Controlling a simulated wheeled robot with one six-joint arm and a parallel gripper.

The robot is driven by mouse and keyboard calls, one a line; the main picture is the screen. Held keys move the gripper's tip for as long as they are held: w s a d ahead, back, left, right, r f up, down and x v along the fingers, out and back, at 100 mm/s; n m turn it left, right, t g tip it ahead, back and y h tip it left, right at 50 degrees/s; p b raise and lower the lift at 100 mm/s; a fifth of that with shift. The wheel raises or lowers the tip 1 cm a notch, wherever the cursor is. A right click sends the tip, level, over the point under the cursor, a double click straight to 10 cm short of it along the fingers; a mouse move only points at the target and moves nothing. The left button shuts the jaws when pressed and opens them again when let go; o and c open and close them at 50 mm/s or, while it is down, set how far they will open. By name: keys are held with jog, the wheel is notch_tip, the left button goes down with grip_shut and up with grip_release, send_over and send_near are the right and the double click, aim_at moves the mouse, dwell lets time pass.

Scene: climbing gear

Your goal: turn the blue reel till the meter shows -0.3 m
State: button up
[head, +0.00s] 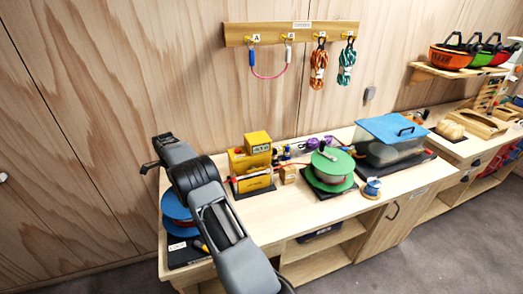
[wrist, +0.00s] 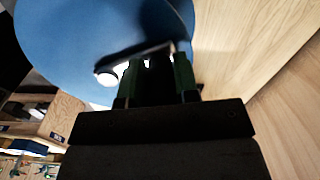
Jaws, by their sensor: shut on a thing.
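The blue reel (head: 178,208) is at the left end of the bench, partly hidden by my arm. Its blue disc (wrist: 95,35) fills the upper left of the wrist view, with a dark crank bar (wrist: 138,52) and a pale round knob (wrist: 105,78) in front. My gripper (wrist: 157,72) is at the reel's face, its green-sided fingers shut on what looks like the crank's handle, mostly hidden between them. In the head view my arm hides the fingers. The yellow meter (head: 257,142) stands right of my arm; its small display is too small to read.
A green reel (head: 333,163) stands right of the meter, with a red rope between them. A small blue spool (head: 372,187) and a blue-lidded box (head: 393,130) are further right. Coiled ropes (head: 319,68) hang on the wall board (head: 285,32). Bench front between is clear.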

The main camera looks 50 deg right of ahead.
jog(key=o, duration=1)
notch_tip(320, 180, up, 14)
jog(key=shift+f+b, duration=0.1)
jog(key=shift+b, duration=0.4)
